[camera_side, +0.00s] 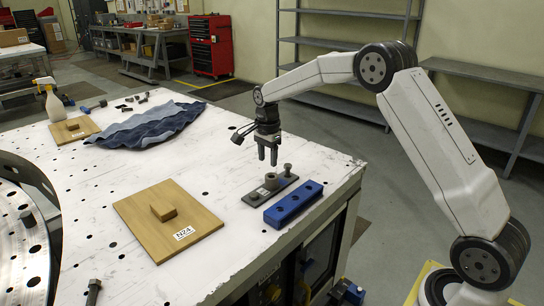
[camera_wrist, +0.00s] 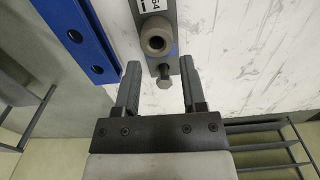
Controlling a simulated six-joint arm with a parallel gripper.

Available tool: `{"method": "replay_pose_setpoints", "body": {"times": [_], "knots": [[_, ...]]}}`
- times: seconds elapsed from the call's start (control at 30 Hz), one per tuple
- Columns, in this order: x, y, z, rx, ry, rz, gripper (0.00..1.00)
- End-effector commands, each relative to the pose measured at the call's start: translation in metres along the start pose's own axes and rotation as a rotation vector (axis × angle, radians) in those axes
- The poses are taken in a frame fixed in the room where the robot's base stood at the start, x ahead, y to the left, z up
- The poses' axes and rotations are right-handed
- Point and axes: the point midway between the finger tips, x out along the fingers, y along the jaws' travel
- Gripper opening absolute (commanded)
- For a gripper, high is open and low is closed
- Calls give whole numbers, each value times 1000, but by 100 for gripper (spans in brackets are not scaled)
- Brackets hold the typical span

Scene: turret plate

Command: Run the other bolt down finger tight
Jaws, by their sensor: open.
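A narrow grey plate (camera_side: 254,199) lies near the right edge of the white table. A hex-headed bolt (camera_side: 287,170) stands up from its far end, its head clear of the plate. A wider round grey piece with a recessed top (camera_side: 271,181) sits nearer the plate's middle. The wrist view shows the hex bolt (camera_wrist: 163,80) and the round piece (camera_wrist: 156,37), with a white label beside it. My gripper (camera_side: 268,162) points down above the plate, open and empty. In the wrist view the hex bolt appears between the fingers (camera_wrist: 160,68); contact is not visible.
A blue block with holes (camera_side: 293,204) lies alongside the plate, near the table edge. A wooden board labelled N24 (camera_side: 140,214) with a small block is to the left. A blue cloth (camera_side: 145,127), spray bottle (camera_side: 50,100) and loose dark parts lie farther back.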

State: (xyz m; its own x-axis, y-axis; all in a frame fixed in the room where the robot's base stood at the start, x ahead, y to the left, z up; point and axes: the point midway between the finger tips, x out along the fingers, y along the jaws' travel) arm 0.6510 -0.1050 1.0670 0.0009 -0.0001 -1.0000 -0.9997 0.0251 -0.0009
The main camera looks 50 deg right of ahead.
Motion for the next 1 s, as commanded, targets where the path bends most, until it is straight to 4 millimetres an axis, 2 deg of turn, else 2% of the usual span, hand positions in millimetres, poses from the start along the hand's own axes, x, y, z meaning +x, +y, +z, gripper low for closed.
{"method": "replay_pose_setpoints", "body": {"times": [1.0], "knots": [[-12,3,-77,1551,-4,2,53]]}}
